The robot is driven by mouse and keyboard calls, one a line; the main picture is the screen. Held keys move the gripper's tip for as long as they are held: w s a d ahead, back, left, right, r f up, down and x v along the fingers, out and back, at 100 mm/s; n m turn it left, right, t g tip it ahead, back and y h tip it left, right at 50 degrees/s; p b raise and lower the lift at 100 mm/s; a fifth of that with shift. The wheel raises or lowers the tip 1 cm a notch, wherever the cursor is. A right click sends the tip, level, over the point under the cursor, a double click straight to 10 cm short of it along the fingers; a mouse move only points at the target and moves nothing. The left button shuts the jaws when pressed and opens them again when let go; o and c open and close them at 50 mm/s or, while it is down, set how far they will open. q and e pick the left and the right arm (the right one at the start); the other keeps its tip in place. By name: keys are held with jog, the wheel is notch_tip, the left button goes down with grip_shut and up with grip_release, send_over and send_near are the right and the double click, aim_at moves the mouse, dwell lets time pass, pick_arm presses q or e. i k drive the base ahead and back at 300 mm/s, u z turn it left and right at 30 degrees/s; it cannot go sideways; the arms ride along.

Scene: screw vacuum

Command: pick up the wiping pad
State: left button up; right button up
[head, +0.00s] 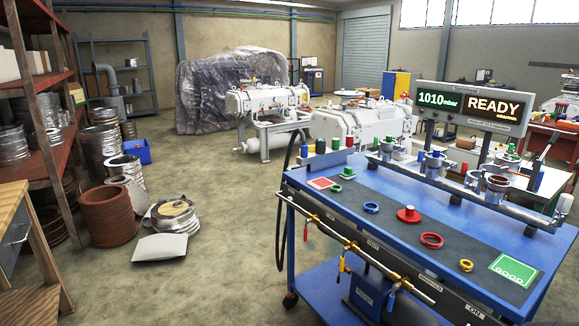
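I cannot make out for certain which thing is the wiping pad. A pale flat sheet (160,248) lies on the floor at the left, beside a coiled metal hose. The blue workbench (340,225) at the right carries a dark mat with a small red-and-white square (320,183), a green square marked GOOD (515,270), coloured rings and a red flanged piece (409,214). None of these clearly reads as a pad. Neither of my grippers shows in the head view.
A display reading 1010 mbar and READY (472,106) stands over the bench's back edge. Metal fittings line a rail there. Rusty shelves (38,110) and stacked hoses (107,215) stand at left. The floor between hoses and bench is clear.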

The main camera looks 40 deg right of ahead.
aim_at(349, 174)
jog(key=u, duration=0.05)
jog(key=i, duration=1.9)
jog(key=z, duration=0.6)
